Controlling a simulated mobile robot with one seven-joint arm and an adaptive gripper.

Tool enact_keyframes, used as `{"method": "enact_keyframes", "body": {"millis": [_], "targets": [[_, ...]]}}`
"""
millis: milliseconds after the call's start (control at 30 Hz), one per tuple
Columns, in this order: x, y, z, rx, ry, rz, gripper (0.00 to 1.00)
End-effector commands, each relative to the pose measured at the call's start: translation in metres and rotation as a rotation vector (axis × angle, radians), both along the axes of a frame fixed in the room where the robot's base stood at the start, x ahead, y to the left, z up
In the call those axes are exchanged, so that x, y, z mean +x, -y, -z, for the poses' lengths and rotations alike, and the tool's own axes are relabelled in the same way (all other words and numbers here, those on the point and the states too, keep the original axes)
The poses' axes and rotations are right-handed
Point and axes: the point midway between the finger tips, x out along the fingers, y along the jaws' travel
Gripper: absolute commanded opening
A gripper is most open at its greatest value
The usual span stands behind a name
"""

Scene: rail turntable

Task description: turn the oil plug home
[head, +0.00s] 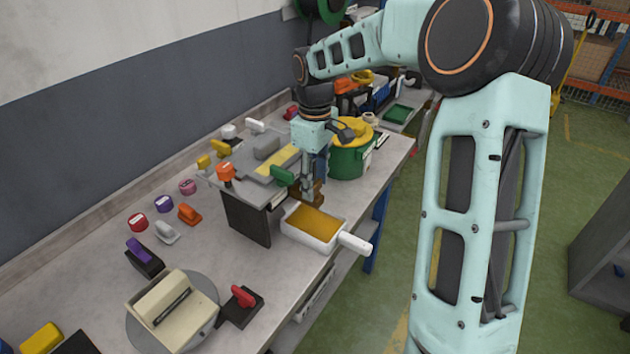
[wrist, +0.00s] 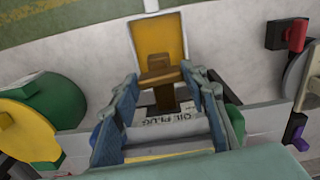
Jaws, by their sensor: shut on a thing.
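My gripper (head: 307,192) points down at the near edge of a grey bench unit in the head view. In the wrist view its fingers (wrist: 159,76) are closed on the brown oil plug (wrist: 158,78), which has a crosswise bar on top and a stem below. The plug also shows as a brown piece beside the fingers in the head view (head: 319,194). A pale label reading "OIL PLUG" (wrist: 168,118) lies just behind the plug in the wrist view. The stem's lower end and how far it is seated cannot be told.
A white pan with an orange-yellow inside (head: 338,233) stands close in front of the plug. A round turntable with a cream box (head: 172,308) and several coloured knobs occupy the left.

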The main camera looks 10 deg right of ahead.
Motion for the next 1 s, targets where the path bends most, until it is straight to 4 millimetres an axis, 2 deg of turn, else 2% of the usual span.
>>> {"method": "enact_keyframes", "body": {"millis": [100,333,367,433,767,867,1000], "targets": [[0.000,0.000,0.000,-0.001,-0.001,0.059,0.16],[0.000,0.000,0.000,-0.001,-0.001,0.065,0.16],[0.000,0.000,0.000,-0.001,-0.001,0.065,0.41],[0.000,0.000,0.000,0.000,0.000,0.064,0.48],[0.000,0.000,-0.003,0.000,0.001,0.064,0.48],[0.001,0.000,-0.014,0.000,0.004,0.065,0.48],[0.002,0.000,-0.041,0.000,0.006,0.064,0.48]]}}
